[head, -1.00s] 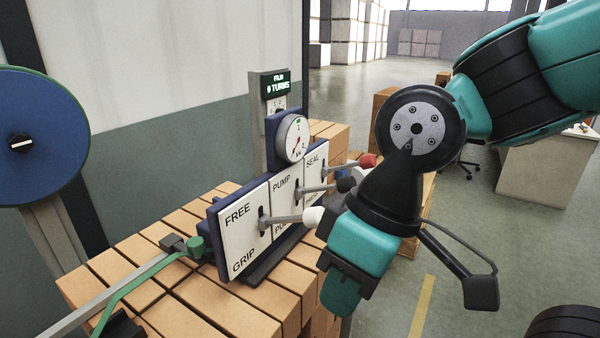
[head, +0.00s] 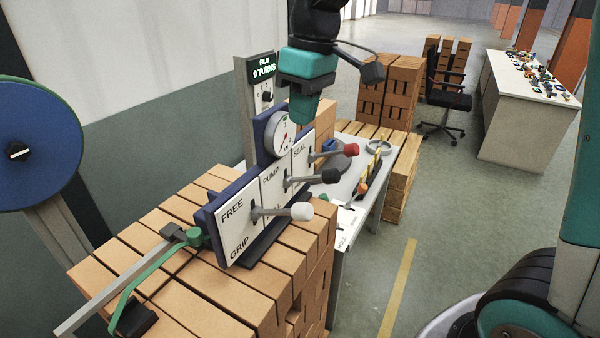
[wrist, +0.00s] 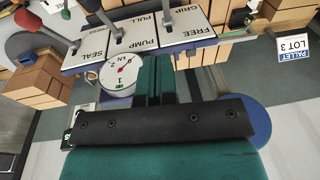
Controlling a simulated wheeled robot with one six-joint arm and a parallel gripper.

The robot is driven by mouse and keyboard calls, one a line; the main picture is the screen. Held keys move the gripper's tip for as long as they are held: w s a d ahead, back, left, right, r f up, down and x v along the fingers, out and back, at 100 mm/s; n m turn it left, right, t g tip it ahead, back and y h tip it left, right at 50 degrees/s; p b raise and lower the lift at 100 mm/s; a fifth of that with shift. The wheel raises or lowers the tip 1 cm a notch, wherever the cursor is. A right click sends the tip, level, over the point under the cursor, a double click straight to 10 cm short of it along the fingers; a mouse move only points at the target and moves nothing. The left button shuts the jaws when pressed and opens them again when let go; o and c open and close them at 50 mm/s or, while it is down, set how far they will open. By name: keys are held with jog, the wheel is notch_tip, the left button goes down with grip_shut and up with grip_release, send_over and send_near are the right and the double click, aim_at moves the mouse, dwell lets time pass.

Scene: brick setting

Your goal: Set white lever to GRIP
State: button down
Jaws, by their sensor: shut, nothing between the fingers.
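The white lever (head: 300,211) sticks out to the right from the nearest plate of the panel (head: 233,228), marked FREE at the top and GRIP at the bottom. Its shaft leaves the slot around mid-height; I cannot tell its exact setting. In the wrist view its shaft (wrist: 167,17) shows at the top edge, with the knob out of frame. My gripper (head: 303,112) is shut and empty, above and behind the white lever, near the gauge (head: 283,136). Its closed fingers (wrist: 154,72) point toward the panel in the wrist view, apart from the lever.
The black lever (head: 330,176) and red lever (head: 350,150) stand farther along the panel, at PUMP and SEAL. Free space lies right of the levers.

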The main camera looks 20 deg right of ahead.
jog(key=shift+f, duration=0.15)
jog(key=p, duration=0.2)
send_near(281, 210)
jog(key=shift+s+d+f+p, duration=0.5)
jog(key=shift+s+d+f, duration=0.15)
jog(key=shift+s+f, duration=0.55)
jog(key=shift+f, duration=0.35)
jog(key=shift+f, duration=0.1)
